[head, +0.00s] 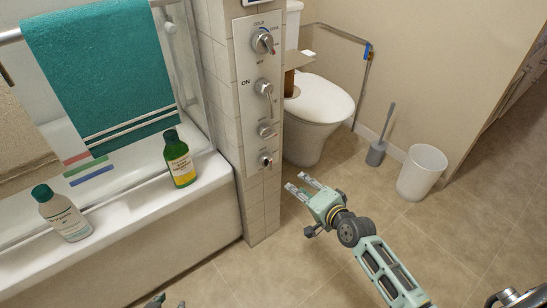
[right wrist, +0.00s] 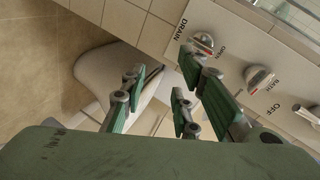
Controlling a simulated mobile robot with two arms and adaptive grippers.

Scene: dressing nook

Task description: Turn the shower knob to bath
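The control panel (head: 248,75) is on the end of the tiled wall, with several controls in a column. The knob marked BATH and OFF (right wrist: 258,78) is a round metal knob in the right wrist view; in the head view it seems to be the second knob from the bottom (head: 266,130). The drain knob (right wrist: 205,42) is the lowest (head: 266,159). My right gripper (head: 302,207) is open and empty, below and right of the panel, apart from the knobs. My left gripper (head: 166,301) shows only its tips at the bottom edge; its opening is unclear.
The bathtub (head: 120,240) is at left, with a green bottle (head: 178,160) and a white bottle (head: 62,214) on its rim. A toilet (head: 318,105), brush (head: 380,145) and bin (head: 422,172) stand beyond the wall. The floor in front is clear.

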